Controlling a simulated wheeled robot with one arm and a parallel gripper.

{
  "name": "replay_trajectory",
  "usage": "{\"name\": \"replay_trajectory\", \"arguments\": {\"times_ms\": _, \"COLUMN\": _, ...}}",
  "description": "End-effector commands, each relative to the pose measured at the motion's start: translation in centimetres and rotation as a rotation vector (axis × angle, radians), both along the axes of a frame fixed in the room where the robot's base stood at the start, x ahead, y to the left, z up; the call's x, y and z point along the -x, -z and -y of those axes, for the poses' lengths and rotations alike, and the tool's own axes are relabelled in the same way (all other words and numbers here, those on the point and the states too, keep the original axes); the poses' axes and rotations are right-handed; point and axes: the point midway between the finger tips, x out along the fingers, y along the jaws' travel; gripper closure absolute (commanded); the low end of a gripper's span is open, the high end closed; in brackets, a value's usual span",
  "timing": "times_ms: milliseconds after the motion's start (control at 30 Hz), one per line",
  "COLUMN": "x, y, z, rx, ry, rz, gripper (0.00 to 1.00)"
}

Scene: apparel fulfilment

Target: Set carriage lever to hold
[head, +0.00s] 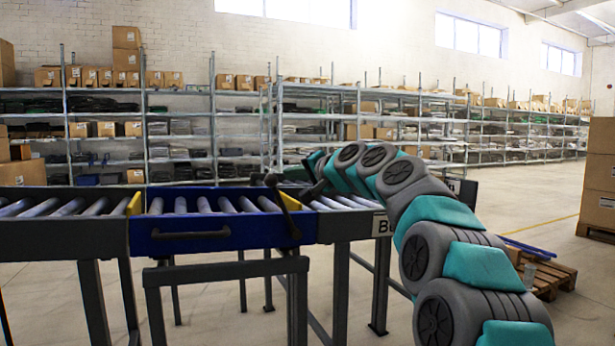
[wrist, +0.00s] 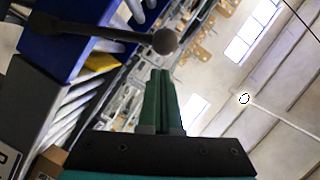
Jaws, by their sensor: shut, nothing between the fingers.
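The carriage lever (head: 284,206) is a dark bar with a round knob at its upper end. It stands tilted to the left at the right front corner of the blue carriage (head: 172,243). In the wrist view the lever (wrist: 112,33) reaches across from the blue carriage (wrist: 50,48), its ball knob just beyond my fingertips. My gripper (wrist: 160,73) is shut and empty, with a small apparent gap to the knob. In the head view my arm curves in from the right, its end close to the lever and partly hidden. No hold marking is readable.
Roller conveyor sections (head: 62,210) flank the carriage, with yellow end pieces (head: 134,204) at the joint. A dark frame (head: 225,272) stands in front. Shelving (head: 180,130) fills the back. A pallet (head: 550,275) lies at right, with open floor (head: 530,205) behind it.

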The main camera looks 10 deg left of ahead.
Motion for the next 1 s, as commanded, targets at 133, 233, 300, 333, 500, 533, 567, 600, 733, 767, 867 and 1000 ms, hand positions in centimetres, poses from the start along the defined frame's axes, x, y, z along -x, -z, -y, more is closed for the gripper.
{"name": "replay_trajectory", "arguments": {"times_ms": 133, "x": 0.7, "y": 0.2, "z": -1.0, "rx": 0.062, "ry": 0.000, "rz": 0.043, "gripper": 1.00}}
{"name": "replay_trajectory", "arguments": {"times_ms": 233, "x": 1.1, "y": 0.3, "z": -1.5, "rx": 0.091, "ry": 0.000, "rz": 0.063, "gripper": 1.00}}
{"name": "replay_trajectory", "arguments": {"times_ms": 300, "x": 1.2, "y": 0.3, "z": -1.7, "rx": 0.105, "ry": 0.000, "rz": 0.073, "gripper": 1.00}}
{"name": "replay_trajectory", "arguments": {"times_ms": 333, "x": 1.3, "y": 0.3, "z": -1.8, "rx": 0.110, "ry": 0.000, "rz": 0.076, "gripper": 1.00}}
{"name": "replay_trajectory", "arguments": {"times_ms": 500, "x": 1.4, "y": 0.4, "z": -2.1, "rx": 0.125, "ry": 0.000, "rz": 0.086, "gripper": 1.00}}
{"name": "replay_trajectory", "arguments": {"times_ms": 533, "x": 1.5, "y": 0.4, "z": -2.1, "rx": 0.126, "ry": -0.001, "rz": 0.086, "gripper": 1.00}}
{"name": "replay_trajectory", "arguments": {"times_ms": 567, "x": 1.5, "y": 0.5, "z": -2.1, "rx": 0.127, "ry": -0.001, "rz": 0.087, "gripper": 1.00}}
{"name": "replay_trajectory", "arguments": {"times_ms": 600, "x": 1.5, "y": 0.5, "z": -2.1, "rx": 0.128, "ry": -0.001, "rz": 0.088, "gripper": 1.00}}
{"name": "replay_trajectory", "arguments": {"times_ms": 733, "x": 1.5, "y": 0.5, "z": -2.2, "rx": 0.129, "ry": -0.002, "rz": 0.086, "gripper": 1.00}}
{"name": "replay_trajectory", "arguments": {"times_ms": 767, "x": 1.5, "y": 0.5, "z": -2.2, "rx": 0.128, "ry": -0.002, "rz": 0.085, "gripper": 1.00}}
{"name": "replay_trajectory", "arguments": {"times_ms": 867, "x": 1.5, "y": 0.6, "z": -2.2, "rx": 0.128, "ry": -0.003, "rz": 0.085, "gripper": 1.00}}
{"name": "replay_trajectory", "arguments": {"times_ms": 1000, "x": 1.5, "y": 0.5, "z": -2.1, "rx": 0.128, "ry": -0.003, "rz": 0.085, "gripper": 1.00}}
